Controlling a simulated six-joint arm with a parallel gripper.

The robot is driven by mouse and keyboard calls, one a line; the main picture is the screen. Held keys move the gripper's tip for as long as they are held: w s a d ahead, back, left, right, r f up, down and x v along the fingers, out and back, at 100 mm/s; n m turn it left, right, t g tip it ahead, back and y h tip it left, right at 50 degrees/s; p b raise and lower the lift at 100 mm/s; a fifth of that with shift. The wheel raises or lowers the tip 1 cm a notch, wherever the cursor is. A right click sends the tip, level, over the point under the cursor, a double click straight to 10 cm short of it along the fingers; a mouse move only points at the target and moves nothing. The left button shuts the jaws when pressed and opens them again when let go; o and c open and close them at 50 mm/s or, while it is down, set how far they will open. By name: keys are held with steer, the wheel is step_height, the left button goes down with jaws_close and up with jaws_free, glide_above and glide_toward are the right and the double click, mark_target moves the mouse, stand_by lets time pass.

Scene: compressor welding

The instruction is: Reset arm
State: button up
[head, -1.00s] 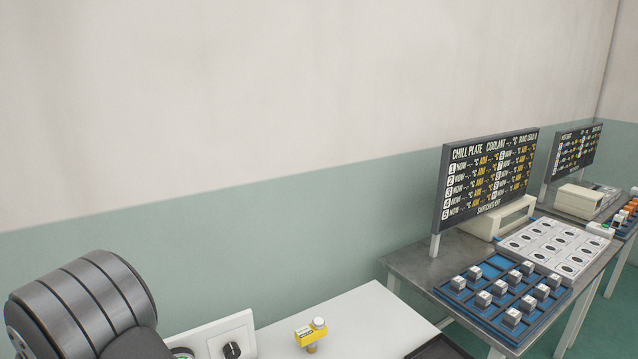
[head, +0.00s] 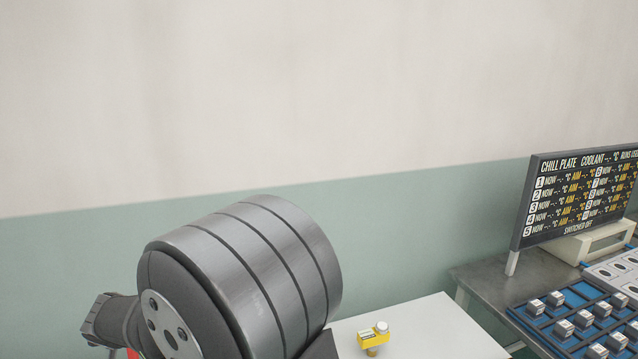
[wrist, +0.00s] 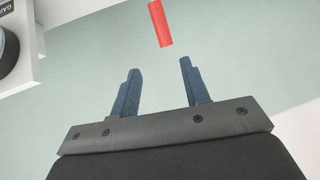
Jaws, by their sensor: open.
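My gripper (wrist: 156,84) shows in the wrist view with its two blue fingers apart and nothing between them. A red cylindrical piece (wrist: 160,24) shows beyond the fingertips at the top of that view, apart from them. In the head view a large grey banded part of my arm fills the lower middle, and the gripper's fingers cannot be made out there.
A white table (head: 448,330) bears a small yellow device (head: 376,336). To the right, a metal table (head: 485,277) holds a "CHILL PLATE" display board (head: 575,195) and a blue tray (head: 541,325) with several grey blocks. A plain wall stands behind.

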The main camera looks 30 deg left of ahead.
steer(key=x, duration=1.7)
steer(key=shift+f, duration=0.1)
